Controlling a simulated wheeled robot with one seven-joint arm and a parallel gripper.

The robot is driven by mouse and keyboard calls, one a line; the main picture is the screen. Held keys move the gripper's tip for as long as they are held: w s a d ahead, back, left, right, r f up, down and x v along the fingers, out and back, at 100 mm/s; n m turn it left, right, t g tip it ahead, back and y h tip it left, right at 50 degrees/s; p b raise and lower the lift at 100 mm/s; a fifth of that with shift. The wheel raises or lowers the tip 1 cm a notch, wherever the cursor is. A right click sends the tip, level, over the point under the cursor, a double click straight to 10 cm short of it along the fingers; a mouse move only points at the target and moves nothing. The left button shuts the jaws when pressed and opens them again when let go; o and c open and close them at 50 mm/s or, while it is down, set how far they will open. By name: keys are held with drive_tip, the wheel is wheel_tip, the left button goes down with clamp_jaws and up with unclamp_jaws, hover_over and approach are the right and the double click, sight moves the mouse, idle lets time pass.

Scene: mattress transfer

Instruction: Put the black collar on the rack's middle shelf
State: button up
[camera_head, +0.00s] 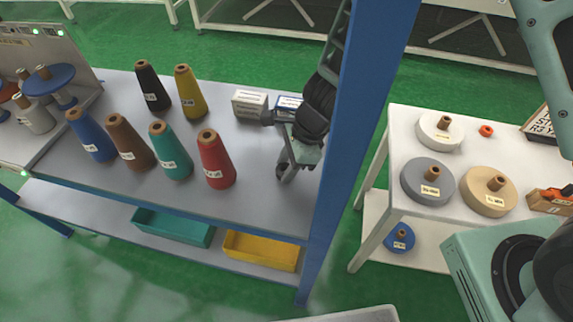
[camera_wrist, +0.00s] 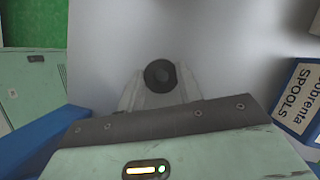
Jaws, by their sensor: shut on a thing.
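My gripper (camera_head: 284,168) points down at the right end of the blue-posted rack's grey shelf (camera_head: 255,187), beside the blue post. It is shut on the black collar (camera_wrist: 160,76), a small dark ring seen between the fingertips in the wrist view. In the head view the collar (camera_head: 281,172) is a small dark shape at the fingertips, partly hidden by them. The gripper and collar are over this shelf, which lies above a lower shelf with bins. I cannot tell whether the collar touches the surface.
Several thread cones, the nearest red (camera_head: 216,160), stand left of my gripper. A white box (camera_head: 250,104) and a box labelled SPOOLS (camera_wrist: 304,98) sit behind it. The blue post (camera_head: 358,100) rises close on the right. A white table (camera_head: 398,150) with spools stands beyond.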

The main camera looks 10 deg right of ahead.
drive_tip(key=shift+f, duration=0.15)
drive_tip(key=o, duration=1)
drive_tip(key=p+v, duration=0.2)
drive_tip(key=v, duration=1)
drive_tip(key=shift+p, duration=0.3)
